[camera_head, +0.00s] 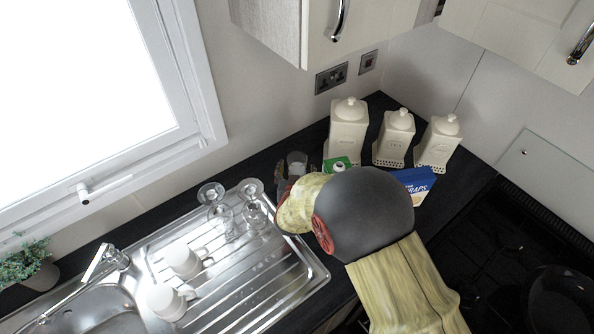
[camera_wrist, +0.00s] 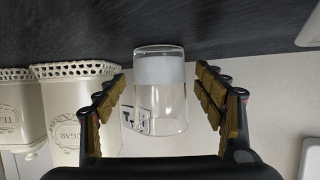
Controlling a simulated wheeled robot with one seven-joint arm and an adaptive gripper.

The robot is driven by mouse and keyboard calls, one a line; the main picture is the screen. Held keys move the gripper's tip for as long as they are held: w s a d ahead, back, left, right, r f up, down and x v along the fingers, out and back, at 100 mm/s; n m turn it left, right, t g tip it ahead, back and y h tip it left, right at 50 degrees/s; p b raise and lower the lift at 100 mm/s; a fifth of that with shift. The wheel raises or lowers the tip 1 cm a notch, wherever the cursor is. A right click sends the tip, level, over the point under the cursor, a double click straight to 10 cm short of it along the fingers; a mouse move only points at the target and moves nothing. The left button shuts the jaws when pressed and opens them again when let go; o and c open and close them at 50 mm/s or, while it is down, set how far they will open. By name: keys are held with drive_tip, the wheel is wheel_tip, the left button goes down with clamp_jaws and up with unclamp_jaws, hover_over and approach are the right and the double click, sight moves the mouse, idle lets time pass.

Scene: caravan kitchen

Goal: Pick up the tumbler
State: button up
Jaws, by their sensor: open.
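The tumbler (camera_wrist: 160,98) is a clear glass with a frosted white band. In the wrist view it stands on the dark worktop, which appears at the top of that picture. It lies between the two open fingers of my gripper (camera_wrist: 164,108), with a visible gap on each side. In the head view the tumbler (camera_head: 297,160) shows only in part at the back of the worktop, left of the green carton. My gripper (camera_head: 287,186) is next to it there, mostly hidden behind my own arm.
Cream lidded canisters (camera_head: 347,132) stand right of the tumbler by the wall. A green carton (camera_head: 336,164) and a blue packet (camera_head: 414,183) are close by. Upturned wine glasses (camera_head: 222,214) and white mugs (camera_head: 184,260) stand on the steel drainer (camera_head: 262,285) to the left.

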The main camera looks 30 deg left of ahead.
drive_tip(key=shift+w+a+f, duration=0.1)
drive_tip(key=shift+w+f, duration=0.05)
drive_tip(key=shift+w, duration=0.15)
drive_tip(key=shift+c, duration=0.8)
drive_tip(key=c, duration=1.4)
drive_tip(key=shift+c, duration=0.2)
drive_tip(key=shift+r, duration=0.2)
